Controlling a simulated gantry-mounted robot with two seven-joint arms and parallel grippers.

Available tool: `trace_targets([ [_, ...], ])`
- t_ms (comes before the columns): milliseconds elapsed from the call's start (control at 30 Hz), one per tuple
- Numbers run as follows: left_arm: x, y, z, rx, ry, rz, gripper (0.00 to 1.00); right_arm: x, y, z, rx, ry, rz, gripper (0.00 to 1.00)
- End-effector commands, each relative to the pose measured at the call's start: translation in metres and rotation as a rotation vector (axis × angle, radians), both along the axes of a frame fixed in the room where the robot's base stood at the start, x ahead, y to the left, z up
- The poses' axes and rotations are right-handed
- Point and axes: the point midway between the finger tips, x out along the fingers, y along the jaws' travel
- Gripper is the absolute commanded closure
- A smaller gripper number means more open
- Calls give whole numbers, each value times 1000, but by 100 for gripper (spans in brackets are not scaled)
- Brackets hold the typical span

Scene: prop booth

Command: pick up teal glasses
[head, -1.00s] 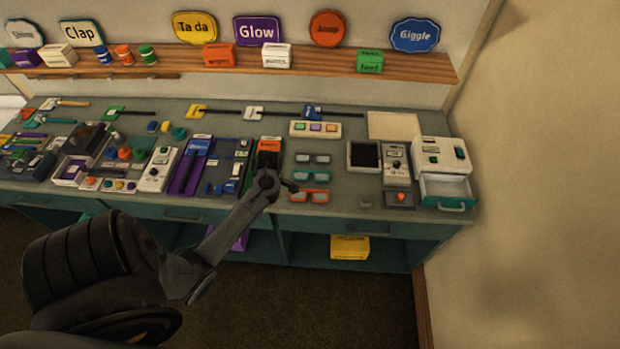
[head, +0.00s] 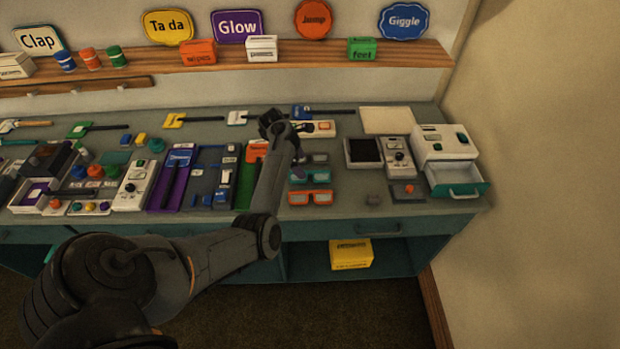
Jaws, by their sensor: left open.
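The teal glasses (head: 322,176) lie on the counter right of my left forearm, in the middle of a column of glasses. Their left end is close to my arm in the picture. Dark grey glasses (head: 318,158) lie behind them and orange glasses (head: 310,198) in front. My left gripper (head: 272,121) is open and appears empty. It shows above and left of the teal glasses, over the back part of the counter; its height is hard to tell. My right gripper is not in view.
My left forearm hides part of a green and orange item (head: 256,150) and the left end of a button box (head: 322,128). Right stand a black-screened device (head: 363,153) and a white unit with an open teal drawer (head: 455,178). A wooden shelf (head: 320,55) runs behind.

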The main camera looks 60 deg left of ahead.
Motion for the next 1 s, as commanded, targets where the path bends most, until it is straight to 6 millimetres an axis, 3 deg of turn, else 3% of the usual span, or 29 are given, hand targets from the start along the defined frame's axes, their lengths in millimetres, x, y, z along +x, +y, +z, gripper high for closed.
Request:
trace_targets([
  [267, 5, -4, -16, 0, 0, -2, 13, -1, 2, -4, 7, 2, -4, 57],
  [600, 17, -14, -53, 0, 0, -1, 13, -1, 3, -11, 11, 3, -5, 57],
  [933, 18, -15, -57, 2, 0, -1, 13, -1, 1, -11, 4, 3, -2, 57],
  [1000, 18, -15, -57, 2, 0, -1, 24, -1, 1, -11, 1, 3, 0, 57],
])
